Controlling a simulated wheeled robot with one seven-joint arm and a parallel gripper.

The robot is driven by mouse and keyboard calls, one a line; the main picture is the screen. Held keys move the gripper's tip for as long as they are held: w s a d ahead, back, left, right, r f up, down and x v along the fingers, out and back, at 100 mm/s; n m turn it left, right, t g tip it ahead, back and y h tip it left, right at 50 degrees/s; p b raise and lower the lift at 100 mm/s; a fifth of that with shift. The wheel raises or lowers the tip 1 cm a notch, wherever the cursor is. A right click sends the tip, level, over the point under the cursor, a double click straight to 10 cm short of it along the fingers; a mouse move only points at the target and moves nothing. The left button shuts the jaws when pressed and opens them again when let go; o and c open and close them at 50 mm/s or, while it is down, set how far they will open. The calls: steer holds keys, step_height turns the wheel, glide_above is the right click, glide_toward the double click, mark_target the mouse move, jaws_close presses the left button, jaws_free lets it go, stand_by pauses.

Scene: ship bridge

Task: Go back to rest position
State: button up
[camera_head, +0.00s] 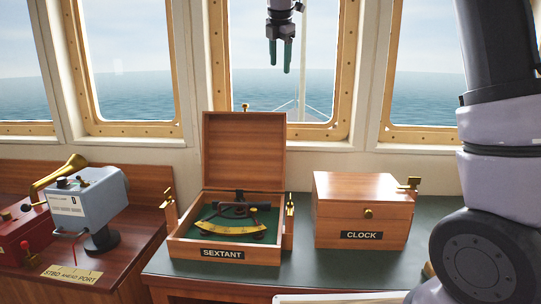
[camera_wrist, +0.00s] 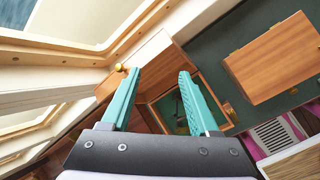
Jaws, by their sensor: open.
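My gripper (camera_head: 281,55) hangs high in front of the middle window in the head view, fingers pointing down. Its two green fingers are apart with nothing between them; they also show in the wrist view (camera_wrist: 158,100). Below it, the wooden sextant box (camera_head: 187,252) stands open on the dark green counter, lid upright at the back. A brass and dark sextant (camera_head: 230,224) lies inside on green lining. In the wrist view the box lid (camera_wrist: 155,60) shows beyond the fingers, and the fingers partly hide the box.
A closed wooden clock box (camera_head: 362,210) stands right of the sextant box, also seen in the wrist view (camera_wrist: 275,58). Windows line the back wall. Air around the gripper looks clear.

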steer(key=s+d+m+y, duration=0.1)
steer(key=s+d+m, duration=1.3)
steer(key=s+d, duration=0.1)
steer(key=s+d+f+m, duration=0.3)
steer(key=s+f+m, duration=0.1)
steer(key=s+m, duration=0.4)
steer(key=s+d+f+m+y, duration=0.1)
steer(key=s+d+f+m, duration=0.3)
steer(key=s+m, duration=0.4)
steer(key=shift+d+f+t, duration=0.25)
steer(key=shift+f+t, duration=0.15)
steer(key=shift+f, duration=0.2)
steer(key=shift+s+d, duration=0.1)
